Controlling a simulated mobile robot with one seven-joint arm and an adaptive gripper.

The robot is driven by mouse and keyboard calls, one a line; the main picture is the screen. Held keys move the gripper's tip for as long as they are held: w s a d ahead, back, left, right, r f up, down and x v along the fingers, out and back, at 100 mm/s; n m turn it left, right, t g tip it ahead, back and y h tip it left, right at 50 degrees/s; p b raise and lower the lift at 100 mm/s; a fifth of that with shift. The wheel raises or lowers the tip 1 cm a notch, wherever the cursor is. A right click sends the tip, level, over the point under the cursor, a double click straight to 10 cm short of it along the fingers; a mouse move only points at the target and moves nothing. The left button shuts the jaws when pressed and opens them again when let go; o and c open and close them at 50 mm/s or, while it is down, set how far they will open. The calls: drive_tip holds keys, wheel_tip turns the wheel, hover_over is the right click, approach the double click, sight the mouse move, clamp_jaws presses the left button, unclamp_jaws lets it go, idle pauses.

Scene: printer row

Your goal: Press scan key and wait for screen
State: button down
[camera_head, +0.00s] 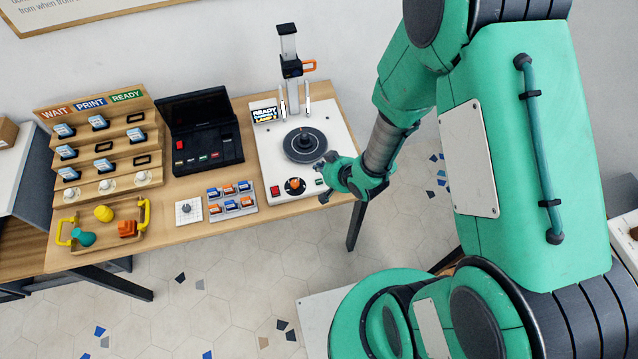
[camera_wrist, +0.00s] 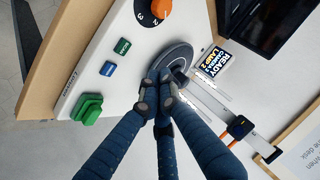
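The white printer unit (camera_head: 268,165) stands at the right end of the wooden table. Its small screen (camera_head: 264,114) is lit and begins with READY; in the wrist view the screen (camera_wrist: 213,62) also shows LAMP 2. The wrist view shows a green key (camera_wrist: 121,46), a blue key (camera_wrist: 108,68) and a larger green block (camera_wrist: 87,108) along the unit's edge. The key labels are too small to read surely, so I cannot tell which is scan. My gripper (camera_wrist: 160,92) has its fingertips together, empty, over the unit between the keys and round plate (camera_wrist: 172,62).
An orange dial (camera_head: 294,186) and red key (camera_head: 275,190) sit on the unit's front. A vertical post (camera_head: 289,60) rises behind the plate. Left are a black case (camera_head: 205,150), a card block (camera_head: 232,197), a stepped rack (camera_head: 100,150) and a yellow-handled tray (camera_head: 103,232).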

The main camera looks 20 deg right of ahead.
sight(320, 183)
drive_tip(key=shift+f+b, duration=1.85)
drive_tip(key=shift+f, duration=0.9)
drive_tip(key=shift+f+b, duration=0.5)
drive_tip(key=shift+f, duration=0.25)
drive_tip(key=shift+r, duration=0.1)
idle(0.5)
drive_tip(key=shift+r+p, duration=0.65)
drive_tip(key=shift+r, duration=0.05)
drive_tip(key=shift+r+p, duration=2)
drive_tip(key=shift+r, duration=0.5)
